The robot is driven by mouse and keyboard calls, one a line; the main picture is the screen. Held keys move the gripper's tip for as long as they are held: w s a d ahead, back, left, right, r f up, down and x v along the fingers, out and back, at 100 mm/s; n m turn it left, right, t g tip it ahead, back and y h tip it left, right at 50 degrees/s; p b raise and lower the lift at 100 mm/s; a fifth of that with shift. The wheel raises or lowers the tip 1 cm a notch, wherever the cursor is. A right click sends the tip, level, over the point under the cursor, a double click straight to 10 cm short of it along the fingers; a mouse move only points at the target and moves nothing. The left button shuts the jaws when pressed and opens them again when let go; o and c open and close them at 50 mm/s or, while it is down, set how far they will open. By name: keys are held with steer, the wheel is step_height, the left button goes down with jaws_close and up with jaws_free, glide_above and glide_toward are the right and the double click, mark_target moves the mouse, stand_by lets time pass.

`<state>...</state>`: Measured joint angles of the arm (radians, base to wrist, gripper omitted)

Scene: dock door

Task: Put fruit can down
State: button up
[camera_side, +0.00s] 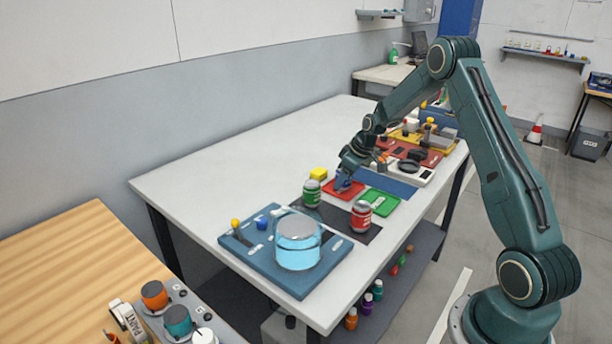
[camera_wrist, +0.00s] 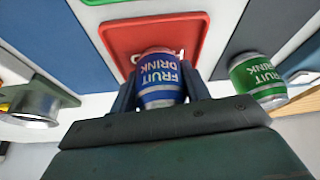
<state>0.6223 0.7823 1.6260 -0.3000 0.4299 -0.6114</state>
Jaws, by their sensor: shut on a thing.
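A blue can marked FRUIT DRINK (camera_wrist: 160,93) is between the two fingers of my gripper (camera_wrist: 161,86) in the wrist view. My gripper is shut on its sides. In the side view, my gripper (camera_side: 345,170) is low over the red tray (camera_side: 348,195), with a little of the blue can (camera_side: 341,182) showing beneath it. The red tray (camera_wrist: 120,42) shows beyond the can in the wrist view, its lettering partly hidden. I cannot tell whether the can touches the tray.
A green can (camera_side: 312,193), also in the wrist view (camera_wrist: 256,77), stands left of the red tray. A red can (camera_side: 360,216) stands in front. The table's back left (camera_side: 240,165) is clear.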

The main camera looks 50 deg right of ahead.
steer(key=o, duration=1.2)
steer(key=shift+r, duration=0.1)
steer(key=v, duration=1.2)
